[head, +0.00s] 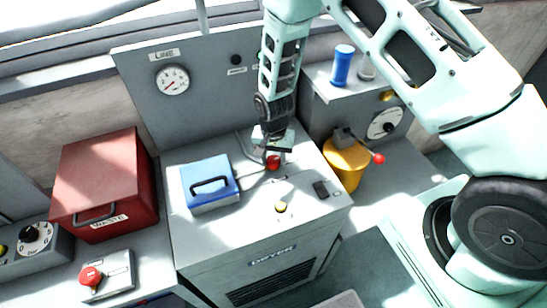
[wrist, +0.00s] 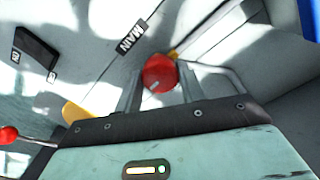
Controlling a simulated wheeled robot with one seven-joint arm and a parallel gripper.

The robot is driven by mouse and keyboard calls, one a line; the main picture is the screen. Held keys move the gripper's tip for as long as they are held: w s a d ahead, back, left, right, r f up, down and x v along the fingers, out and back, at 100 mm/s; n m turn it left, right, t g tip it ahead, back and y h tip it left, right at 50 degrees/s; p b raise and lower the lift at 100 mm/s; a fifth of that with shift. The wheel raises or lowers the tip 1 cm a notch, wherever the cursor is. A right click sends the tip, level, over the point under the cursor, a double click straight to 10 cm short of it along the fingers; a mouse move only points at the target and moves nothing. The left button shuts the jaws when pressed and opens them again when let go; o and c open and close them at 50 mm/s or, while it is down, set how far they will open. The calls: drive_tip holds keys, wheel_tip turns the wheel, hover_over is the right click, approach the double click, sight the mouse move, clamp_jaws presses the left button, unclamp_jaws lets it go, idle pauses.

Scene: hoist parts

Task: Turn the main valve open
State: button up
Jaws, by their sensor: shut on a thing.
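The main valve is a small red knob (head: 273,162) on top of the grey console, with a MAIN label (wrist: 132,38) beside it in the wrist view. My gripper (head: 272,149) comes down on it from above. In the wrist view, the red knob (wrist: 160,74) sits between the two grey fingers of my gripper (wrist: 160,84), which are shut on it. A short yellow piece shows just beyond the knob. The fingers hide part of the knob's sides, and its turn angle is hard to read.
A blue box (head: 209,183) with a black handle stands left of the knob. A black switch (head: 321,189) and a yellow button (head: 281,207) lie nearer the front. Right are a yellow container (head: 345,167) and a red-ball lever (head: 379,159). A LINE gauge (head: 173,80) is behind.

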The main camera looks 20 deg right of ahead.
sight(274, 159)
drive_tip(key=shift+n, duration=0.3)
drive_tip(key=n+b, duration=0.2)
drive_tip(key=n, duration=0.1)
drive_tip(key=shift+f, duration=0.1)
drive_tip(key=n+b, duration=0.2)
drive_tip(key=n, duration=0.3)
drive_tip(key=n+b, duration=0.1)
drive_tip(key=n, duration=0.3)
drive_tip(key=shift+n, duration=0.4)
drive_tip(key=shift+n+b, duration=0.35)
drive_tip(key=shift+n, duration=1.65)
drive_tip(key=o, duration=1)
drive_tip(key=shift+r, duration=0.2)
wheel_tip(274, 159, up, 17)
drive_tip(key=shift+r+b, duration=0.15)
drive_tip(key=shift+b, duration=1)
